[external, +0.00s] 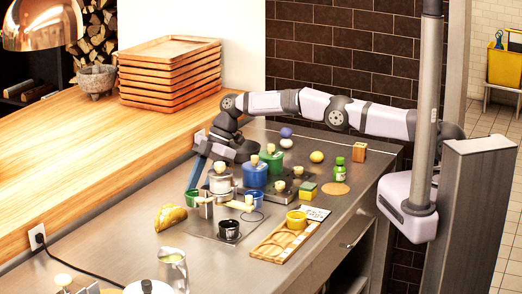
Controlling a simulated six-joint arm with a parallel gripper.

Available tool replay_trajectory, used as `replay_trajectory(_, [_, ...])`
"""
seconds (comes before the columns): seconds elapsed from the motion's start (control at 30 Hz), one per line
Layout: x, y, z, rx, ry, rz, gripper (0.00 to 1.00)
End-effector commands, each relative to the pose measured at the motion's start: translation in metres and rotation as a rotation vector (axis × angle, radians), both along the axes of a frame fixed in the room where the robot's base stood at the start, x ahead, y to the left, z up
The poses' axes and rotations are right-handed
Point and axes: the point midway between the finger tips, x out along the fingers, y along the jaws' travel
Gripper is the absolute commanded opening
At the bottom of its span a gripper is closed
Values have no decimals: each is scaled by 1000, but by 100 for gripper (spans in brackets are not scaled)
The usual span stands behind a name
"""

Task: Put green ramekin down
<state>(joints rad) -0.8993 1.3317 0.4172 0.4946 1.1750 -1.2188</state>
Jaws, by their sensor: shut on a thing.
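My gripper (229,149) is low over the steel counter's back left part, near the edge of the wooden top. It is shut, and what lies between its fingers is mostly hidden from this view. A yellow ramekin (296,219) sits at the right end of the wooden tray (268,252). A black ramekin (229,231) stands on a flat grey mat, left of the tray.
A green bottle (338,170) and a yellow-green block (308,191) stand to the right. A taco-like shell (170,217) lies left.

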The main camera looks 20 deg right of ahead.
Motion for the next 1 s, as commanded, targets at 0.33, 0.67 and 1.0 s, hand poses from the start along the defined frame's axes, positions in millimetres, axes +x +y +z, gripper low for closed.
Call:
replay_trajectory(0.33, [0,0,-12,1,-1,0,14])
replay_trajectory(0.67, [0,0,-15,1,-1,0,49])
replay_trajectory(1.0, [0,0,-12,1,-1,0,49])
